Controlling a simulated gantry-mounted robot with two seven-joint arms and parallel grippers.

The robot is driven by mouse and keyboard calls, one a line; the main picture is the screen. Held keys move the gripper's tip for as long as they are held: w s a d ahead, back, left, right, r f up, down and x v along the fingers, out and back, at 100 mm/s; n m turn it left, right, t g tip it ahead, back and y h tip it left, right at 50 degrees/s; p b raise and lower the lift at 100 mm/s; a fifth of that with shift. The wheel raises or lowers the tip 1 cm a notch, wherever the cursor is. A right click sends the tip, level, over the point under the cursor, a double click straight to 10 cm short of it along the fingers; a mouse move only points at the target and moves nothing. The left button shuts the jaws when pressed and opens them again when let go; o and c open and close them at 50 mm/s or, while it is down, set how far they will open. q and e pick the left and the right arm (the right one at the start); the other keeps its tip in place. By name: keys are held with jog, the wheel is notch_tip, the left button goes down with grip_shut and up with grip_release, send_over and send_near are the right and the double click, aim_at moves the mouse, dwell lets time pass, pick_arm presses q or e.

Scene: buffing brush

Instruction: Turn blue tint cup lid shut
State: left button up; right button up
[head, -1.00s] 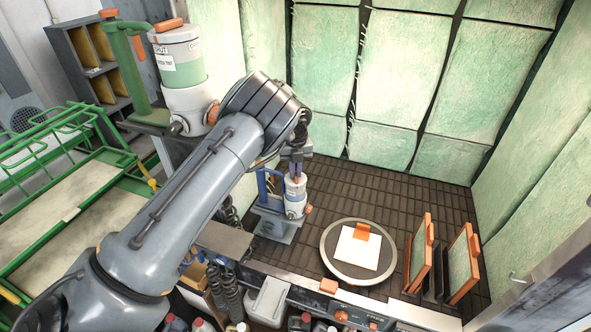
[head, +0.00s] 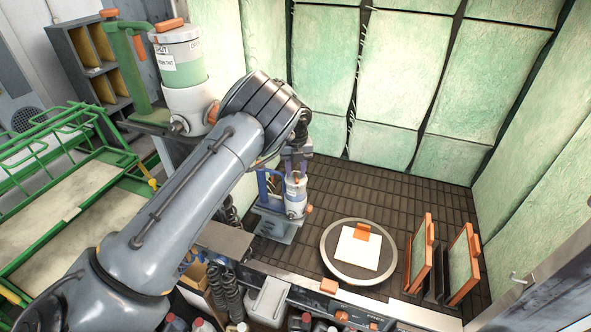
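The blue tint cup (head: 295,203) is a small white and blue cup standing upright in its blue stand (head: 275,228) on the dark slatted floor of the booth. My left arm reaches in from the left and its gripper (head: 296,172) points down over the top of the cup. The fingers are at the lid, which is mostly hidden behind them. The view is too small to show whether the fingers are closed on the lid. My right gripper is not in view.
A round turntable (head: 335,272) with a white square and orange block stands to the right of the cup. Two orange-edged panels (head: 462,262) stand further right. A larger green tint cup (head: 183,75) stands on a green stand at upper left. Green padded walls close the back.

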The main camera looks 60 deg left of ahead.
aim_at(296, 174)
pick_arm(q)
notch_tip(296, 174, up, 11)
jog(key=b, duration=0.1)
jog(key=shift+f, duration=0.15)
dwell(0.4)
